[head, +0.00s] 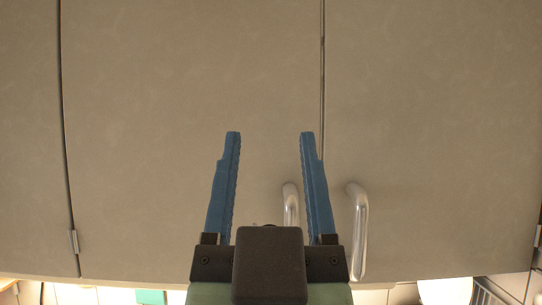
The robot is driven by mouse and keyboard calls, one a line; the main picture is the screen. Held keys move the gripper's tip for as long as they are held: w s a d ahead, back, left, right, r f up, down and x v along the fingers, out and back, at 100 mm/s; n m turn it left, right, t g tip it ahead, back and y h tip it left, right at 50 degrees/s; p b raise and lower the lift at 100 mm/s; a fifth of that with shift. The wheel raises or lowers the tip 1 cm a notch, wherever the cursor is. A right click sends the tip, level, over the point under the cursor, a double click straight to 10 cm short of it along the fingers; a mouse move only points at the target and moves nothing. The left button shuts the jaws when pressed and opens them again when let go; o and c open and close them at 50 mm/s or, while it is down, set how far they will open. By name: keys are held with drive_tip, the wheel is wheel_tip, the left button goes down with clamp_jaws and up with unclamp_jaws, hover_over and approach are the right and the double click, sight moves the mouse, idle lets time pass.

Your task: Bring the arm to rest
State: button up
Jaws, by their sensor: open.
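My gripper (269,134) is in the lower middle of the head view. Its two blue fingers point up the picture and stand wide apart.
Beige cabinet doors (190,80) fill most of the view. Below the doors are a bright lamp (445,291) and a green item (150,296).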

drive_tip(key=shift+t, duration=0.9)
drive_tip(key=s+r, duration=0.3)
drive_tip(key=shift+s+r, duration=0.15)
drive_tip(key=shift+r, duration=0.25)
drive_tip(key=shift+f, duration=0.1)
